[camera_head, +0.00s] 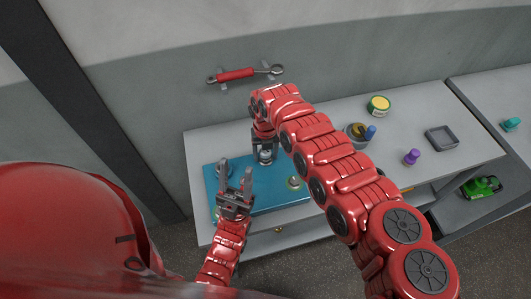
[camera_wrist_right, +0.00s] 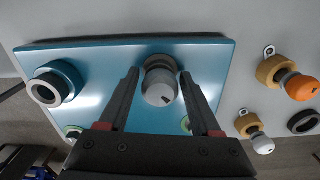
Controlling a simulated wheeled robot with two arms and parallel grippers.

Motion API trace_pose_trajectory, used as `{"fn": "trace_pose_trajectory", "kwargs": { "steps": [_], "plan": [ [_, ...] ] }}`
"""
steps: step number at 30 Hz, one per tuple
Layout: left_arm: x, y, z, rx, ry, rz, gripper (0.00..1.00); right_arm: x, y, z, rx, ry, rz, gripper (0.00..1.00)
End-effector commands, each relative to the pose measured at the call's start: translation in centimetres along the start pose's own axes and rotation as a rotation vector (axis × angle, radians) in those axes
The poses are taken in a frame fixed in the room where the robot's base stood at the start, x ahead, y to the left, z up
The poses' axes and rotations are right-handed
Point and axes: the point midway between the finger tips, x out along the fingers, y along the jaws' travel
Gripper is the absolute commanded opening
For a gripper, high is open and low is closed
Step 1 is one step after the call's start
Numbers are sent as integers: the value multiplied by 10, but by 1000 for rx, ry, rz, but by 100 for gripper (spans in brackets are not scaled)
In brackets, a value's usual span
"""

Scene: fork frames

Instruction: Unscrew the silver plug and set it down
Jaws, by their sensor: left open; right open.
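The silver plug (camera_wrist_right: 160,86) stands in the blue panel (camera_wrist_right: 110,60), in a grey round collar. In the head view the plug (camera_head: 265,156) is near the panel's (camera_head: 262,198) back edge. My right gripper (camera_wrist_right: 159,74) is open, with one finger on each side of the plug; I see gaps between fingers and plug. In the head view my right gripper (camera_head: 264,150) comes down over the plug from above. My left gripper (camera_head: 235,183) is open and empty, fingers up, in front of the panel's left half.
The grey table holds a yellow-green tin (camera_head: 378,105), a purple piece (camera_head: 411,157) and a grey tray (camera_head: 441,139). A red turnbuckle (camera_head: 240,74) hangs on the wall.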

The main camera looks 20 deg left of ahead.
Motion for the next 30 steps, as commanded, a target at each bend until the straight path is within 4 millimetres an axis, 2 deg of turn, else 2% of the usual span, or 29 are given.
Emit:
{"fn": "trace_pose_trajectory", "kwargs": {
  "steps": [6, 9, 17, 25, 28, 30],
  "plan": [
    [0, 0, 0, 0, 0, 0, 50, 0, 0, 0, 376, 0, 0, 65],
    [0, 0, 0, 0, 0, 0, 50, 0, 0, 0, 482, 0, 0, 65],
    [0, 0, 0, 0, 0, 0, 50, 0, 0, 0, 521, 0, 0, 65],
    [0, 0, 0, 0, 0, 0, 50, 0, 0, 0, 518, 0, 0, 18],
    [0, 0, 0, 0, 0, 0, 50, 0, 0, 0, 493, 0, 0, 17],
    [0, 0, 0, 0, 0, 0, 50, 0, 0, 0, 416, 0, 0, 17]
  ]
}}
